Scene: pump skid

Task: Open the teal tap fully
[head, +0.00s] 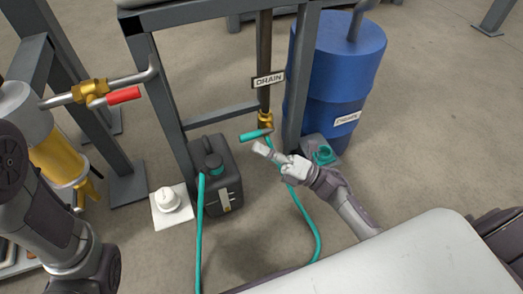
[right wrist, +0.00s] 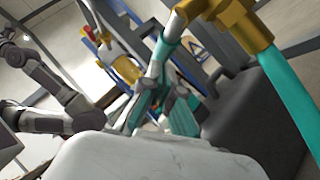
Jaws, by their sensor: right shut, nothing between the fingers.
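The teal tap's lever (head: 256,134) sticks out to the left, crosswise to its upright pipe. Its brass body (head: 265,120) is below the DRAIN sign (head: 268,80). In the right wrist view the brass body (right wrist: 240,22) is at the top right, with the teal hose (right wrist: 290,100) below it. My right gripper (head: 262,149) is shut and empty, its tip just below and in front of the lever in the picture. I cannot tell whether they touch. My left arm is at the left edge; its gripper is out of view.
A black jerrycan (head: 225,180) stands below left of the tap, and a blue drum (head: 335,75) behind right. A red-handled valve (head: 123,96) is at the left. Grey frame posts (head: 300,85) flank the tap. A teal hose (head: 304,215) hangs beside my right arm.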

